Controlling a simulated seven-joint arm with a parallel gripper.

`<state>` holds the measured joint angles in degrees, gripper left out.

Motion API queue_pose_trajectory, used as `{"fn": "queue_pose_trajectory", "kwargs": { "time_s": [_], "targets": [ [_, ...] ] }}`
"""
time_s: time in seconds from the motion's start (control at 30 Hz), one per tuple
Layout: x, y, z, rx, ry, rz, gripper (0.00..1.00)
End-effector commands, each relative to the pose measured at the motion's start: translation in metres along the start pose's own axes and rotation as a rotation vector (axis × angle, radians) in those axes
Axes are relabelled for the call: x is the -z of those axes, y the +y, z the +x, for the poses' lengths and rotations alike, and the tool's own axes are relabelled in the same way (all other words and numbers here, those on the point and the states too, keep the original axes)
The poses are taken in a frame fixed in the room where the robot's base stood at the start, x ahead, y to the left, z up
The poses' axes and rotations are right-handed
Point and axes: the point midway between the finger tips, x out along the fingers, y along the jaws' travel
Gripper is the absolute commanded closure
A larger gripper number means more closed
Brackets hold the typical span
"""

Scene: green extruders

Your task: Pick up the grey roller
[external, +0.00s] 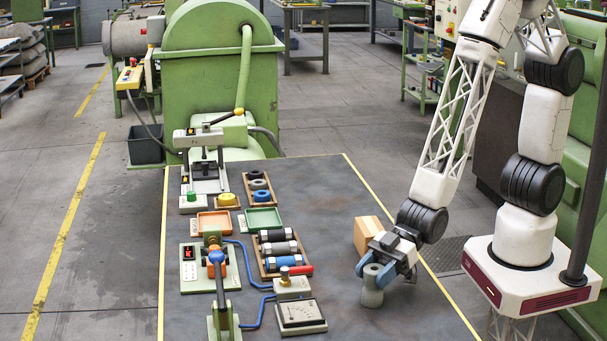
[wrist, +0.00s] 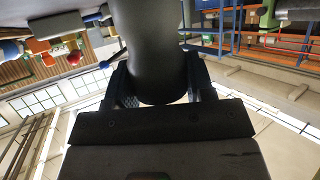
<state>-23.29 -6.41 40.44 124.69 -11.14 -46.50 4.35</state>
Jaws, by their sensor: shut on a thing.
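A grey roller (external: 372,293) stands upright near the right side of the dark table (external: 350,325), hollow at its top. My gripper (external: 374,270) is shut on it, with the blue fingers on either side of its upper part. In the wrist view the roller (wrist: 150,50) is a large dark cylinder between the fingers of my gripper (wrist: 158,85). I cannot tell whether its bottom touches the table. Another greyish roller (external: 279,248) lies in a wooden tray, between a black one and a blue one.
A wooden block (external: 368,232) stands just behind my gripper. The wooden tray (external: 262,268), a lever fixture (external: 218,265), a meter (external: 300,314) and small orange and green trays fill the table's left half. The front right of the table is clear.

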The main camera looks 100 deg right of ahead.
Motion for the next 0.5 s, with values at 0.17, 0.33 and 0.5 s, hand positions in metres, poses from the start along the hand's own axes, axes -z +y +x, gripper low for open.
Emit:
{"fn": "queue_pose_trajectory", "kwargs": {
  "time_s": [0.17,0.33,0.5],
  "targets": [
    [0.005,0.0,-0.002,0.0,0.001,0.0,0.8],
    [0.016,0.0,-0.006,0.0,0.003,0.0,0.8],
    [0.034,0.0,-0.014,0.0,0.003,0.0,0.8]
  ]
}}
